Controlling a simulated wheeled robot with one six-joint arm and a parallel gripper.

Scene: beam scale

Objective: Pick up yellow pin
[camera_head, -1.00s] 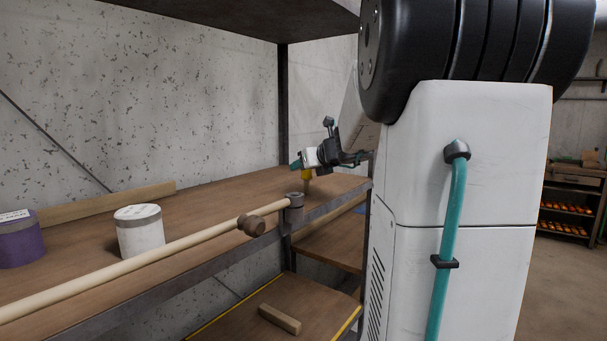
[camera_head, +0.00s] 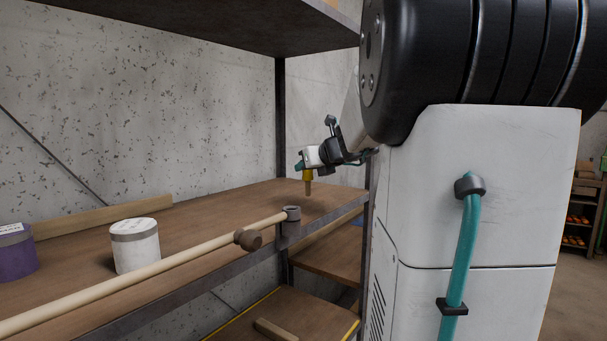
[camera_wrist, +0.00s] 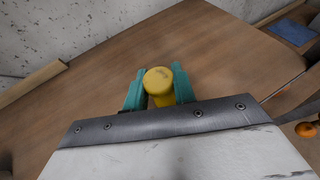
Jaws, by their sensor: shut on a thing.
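The yellow pin (camera_head: 308,175) has a yellow head and a thinner wooden-brown shaft pointing down. My gripper (camera_head: 306,165) is shut on its head and holds it upright in the air above the shelf board.
The pale wooden beam (camera_head: 130,270) runs along the shelf front, with a brown knob (camera_head: 248,239) on it. A white can (camera_head: 135,247) and a purple can (camera_head: 15,250) stand at the left. A dark upright post (camera_head: 281,120) is behind. A wooden block (camera_head: 275,330) lies below.

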